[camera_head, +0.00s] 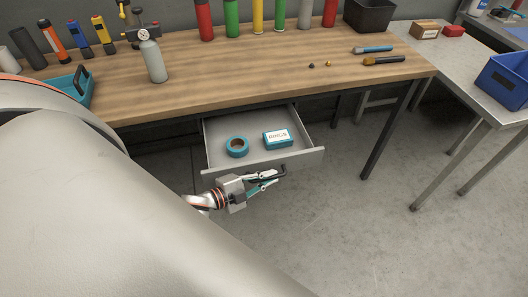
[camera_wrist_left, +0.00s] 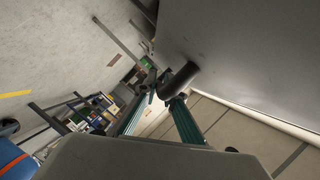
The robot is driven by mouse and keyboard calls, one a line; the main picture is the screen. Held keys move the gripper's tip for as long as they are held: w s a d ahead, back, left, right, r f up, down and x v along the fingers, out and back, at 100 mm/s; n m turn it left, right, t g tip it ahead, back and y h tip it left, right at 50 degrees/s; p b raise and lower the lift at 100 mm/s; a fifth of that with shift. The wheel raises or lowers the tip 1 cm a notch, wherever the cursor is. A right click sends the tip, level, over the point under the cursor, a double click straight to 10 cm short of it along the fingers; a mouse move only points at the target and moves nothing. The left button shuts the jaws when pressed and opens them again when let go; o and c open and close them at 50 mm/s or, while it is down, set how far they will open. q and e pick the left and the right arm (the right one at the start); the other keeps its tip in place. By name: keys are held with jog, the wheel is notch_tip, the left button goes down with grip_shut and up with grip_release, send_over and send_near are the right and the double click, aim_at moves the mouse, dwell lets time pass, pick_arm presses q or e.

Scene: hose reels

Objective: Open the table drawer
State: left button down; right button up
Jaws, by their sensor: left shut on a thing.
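The table drawer (camera_head: 304,157) is a grey metal tray under the wooden table (camera_head: 270,60). It is pulled out, with its inside showing. A teal tape roll (camera_head: 237,147) and a teal box marked RINGS (camera_head: 277,139) lie in it. My left gripper (camera_head: 275,179) is at the drawer's front, shut on the dark drawer handle (camera_head: 284,171). In the left wrist view the handle (camera_wrist_left: 180,79) shows between the green-padded fingers (camera_wrist_left: 160,112), beside the drawer's grey front (camera_wrist_left: 245,50). My right gripper is not in view.
The tabletop holds a grey bottle (camera_head: 153,60), several coloured cylinders, a teal bin (camera_head: 82,84) and two brushes (camera_head: 384,60). A table leg (camera_head: 385,135) stands right of the drawer. A metal bench with a blue bin (camera_head: 505,79) is further right. The floor (camera_head: 335,225) before the drawer is clear.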

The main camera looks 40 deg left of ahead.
pick_arm(q)
jog(key=shift+s+d, duration=0.65)
jog(key=shift+d, duration=0.1)
jog(key=c, duration=2.4)
grip_release()
jog(key=v, duration=1.2)
jog(key=shift+a, duration=0.1)
